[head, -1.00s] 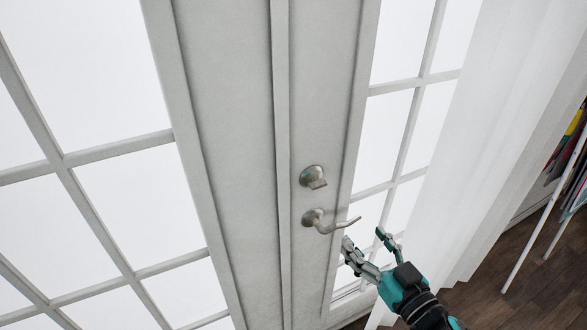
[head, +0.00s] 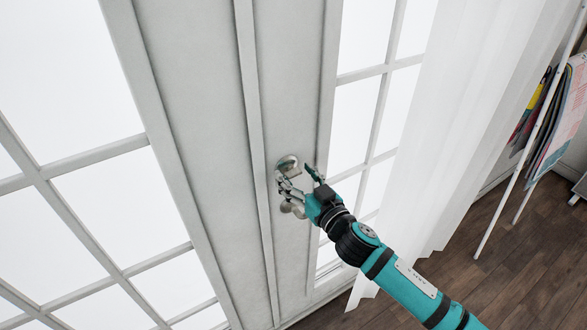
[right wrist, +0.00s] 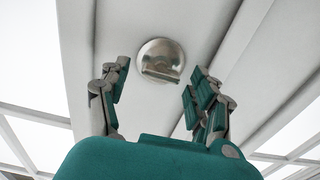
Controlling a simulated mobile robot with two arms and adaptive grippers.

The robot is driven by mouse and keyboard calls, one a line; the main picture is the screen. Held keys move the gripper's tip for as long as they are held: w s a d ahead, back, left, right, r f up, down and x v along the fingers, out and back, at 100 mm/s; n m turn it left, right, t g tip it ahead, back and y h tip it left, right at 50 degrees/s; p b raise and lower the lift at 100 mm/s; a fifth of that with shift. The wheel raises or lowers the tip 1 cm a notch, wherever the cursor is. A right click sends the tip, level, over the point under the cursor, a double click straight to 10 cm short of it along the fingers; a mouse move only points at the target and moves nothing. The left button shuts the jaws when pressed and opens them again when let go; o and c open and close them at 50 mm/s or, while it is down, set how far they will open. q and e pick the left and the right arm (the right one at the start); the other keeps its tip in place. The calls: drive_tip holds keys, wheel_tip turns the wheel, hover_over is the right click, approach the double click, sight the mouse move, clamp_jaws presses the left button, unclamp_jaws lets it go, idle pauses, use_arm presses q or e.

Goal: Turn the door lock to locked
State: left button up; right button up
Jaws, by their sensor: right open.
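The door lock (head: 287,163) is a round metal plate with a thumb-turn on the grey-white door (head: 205,130). In the right wrist view the lock (right wrist: 160,62) lies ahead, between and beyond my two fingers, and its thumb-turn looks close to level in that picture. My right gripper (head: 299,178) is open and empty, right at the lock in the head view. It also shows open in the right wrist view (right wrist: 155,95), with no visible contact with the thumb-turn. The lever handle (head: 293,208) below the lock is mostly hidden by the gripper. My left gripper is not in view.
A white curtain (head: 440,130) hangs right of the door, behind my right arm. A rack with colourful items (head: 560,120) stands at the far right on the dark wood floor (head: 480,270). Glass panes (head: 70,80) fill the left door.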

drive_tip(key=shift+x, duration=0.85)
drive_tip(key=shift+c, duration=0.4)
drive_tip(key=c, duration=1.1)
